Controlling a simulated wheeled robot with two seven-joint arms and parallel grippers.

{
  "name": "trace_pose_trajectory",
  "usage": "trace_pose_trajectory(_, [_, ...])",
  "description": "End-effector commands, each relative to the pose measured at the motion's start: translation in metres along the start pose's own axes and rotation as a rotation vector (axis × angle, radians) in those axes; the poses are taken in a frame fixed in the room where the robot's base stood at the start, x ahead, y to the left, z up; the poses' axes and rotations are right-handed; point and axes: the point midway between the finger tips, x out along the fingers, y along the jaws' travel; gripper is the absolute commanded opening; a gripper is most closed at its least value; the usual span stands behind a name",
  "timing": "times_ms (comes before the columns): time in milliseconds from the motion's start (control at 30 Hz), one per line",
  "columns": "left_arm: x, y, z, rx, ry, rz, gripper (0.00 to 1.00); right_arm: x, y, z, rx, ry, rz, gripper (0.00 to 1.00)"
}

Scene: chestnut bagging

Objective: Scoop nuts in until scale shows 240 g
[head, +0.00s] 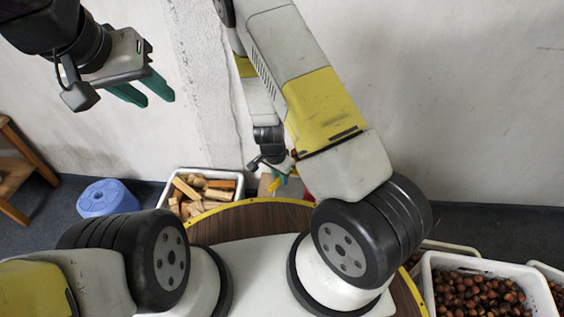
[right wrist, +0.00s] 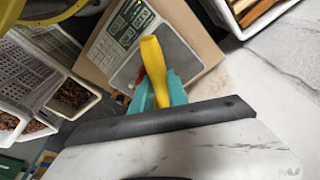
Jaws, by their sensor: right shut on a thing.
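My right gripper (head: 281,180) is shut on a yellow handle (right wrist: 153,62), seen between its teal fingers in the right wrist view; I take it for the scoop's handle. Brown nuts (head: 478,292) fill a white crate (head: 427,287) at the lower right of the head view. My left gripper (head: 148,90) is open and empty, high at the upper left. I see no bag.
A white crate of wood blocks (head: 238,179) stands by the wall, left of my right gripper. A blue stool-like object (head: 107,199) and a wooden stool (head: 15,175) are at the left. Grey slatted crates (right wrist: 35,72) line the left of the right wrist view.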

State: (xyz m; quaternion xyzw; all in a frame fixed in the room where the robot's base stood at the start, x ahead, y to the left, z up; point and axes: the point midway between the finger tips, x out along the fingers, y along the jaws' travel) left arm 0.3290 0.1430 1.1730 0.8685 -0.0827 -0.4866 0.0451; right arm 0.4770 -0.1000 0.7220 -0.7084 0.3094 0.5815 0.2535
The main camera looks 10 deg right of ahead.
Motion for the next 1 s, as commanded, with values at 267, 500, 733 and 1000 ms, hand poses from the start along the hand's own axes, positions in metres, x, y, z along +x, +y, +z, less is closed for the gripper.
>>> trace_pose_trajectory(267, [0.0,0.0,0.0,0.0,0.0,0.0,0.36,0.041,0.032,0.008,0.221,-0.014,0.042,0.0])
trace_pose_trajectory(500, [0.0,0.0,0.0,0.0,0.0,0.0,0.36,0.042,0.033,0.001,0.237,-0.112,0.028,0.0])
trace_pose_trajectory(733, [0.0,0.0,0.0,0.0,0.0,0.0,0.36,0.043,0.035,-0.007,0.24,-0.306,0.005,0.0])
trace_pose_trajectory(1000, [0.0,0.0,0.0,0.0,0.0,0.0,0.36,0.032,0.036,-0.014,0.233,-0.399,-0.004,0.0])
